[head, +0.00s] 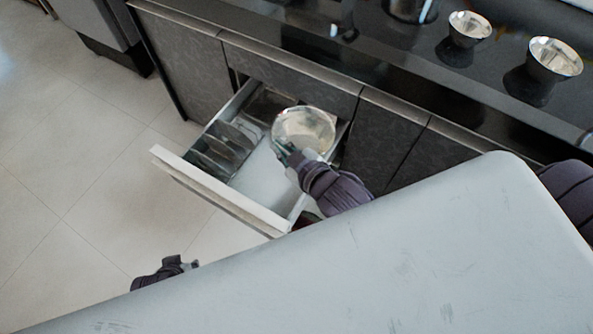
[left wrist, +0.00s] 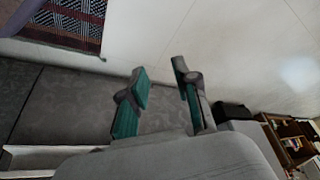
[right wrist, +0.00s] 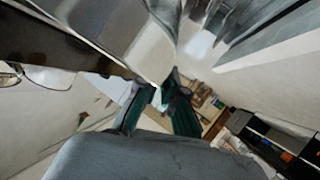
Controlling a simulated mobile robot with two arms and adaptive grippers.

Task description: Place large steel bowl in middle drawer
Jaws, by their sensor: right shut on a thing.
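The large steel bowl (head: 303,130) is a shiny round bowl over the back right part of the open drawer in the head view. My right gripper (head: 290,156) is shut on its near rim. In the right wrist view the bowl's metal wall (right wrist: 150,52) fills the top centre, at the fingertips (right wrist: 163,88). The drawer (head: 217,192) is pulled out with a white front. I cannot tell whether the bowl touches the drawer floor. My left gripper (head: 178,268) is low at the left, apart from the drawer; its fingers (left wrist: 160,75) are spread and empty.
Dark dividers (head: 226,145) fill the drawer's left part; its front floor is bare. Two smaller-looking steel bowls (head: 470,28) (head: 554,59) and a metal pot (head: 411,10) stand on the black counter (head: 440,85). The tiled floor (head: 85,180) at the left is clear.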

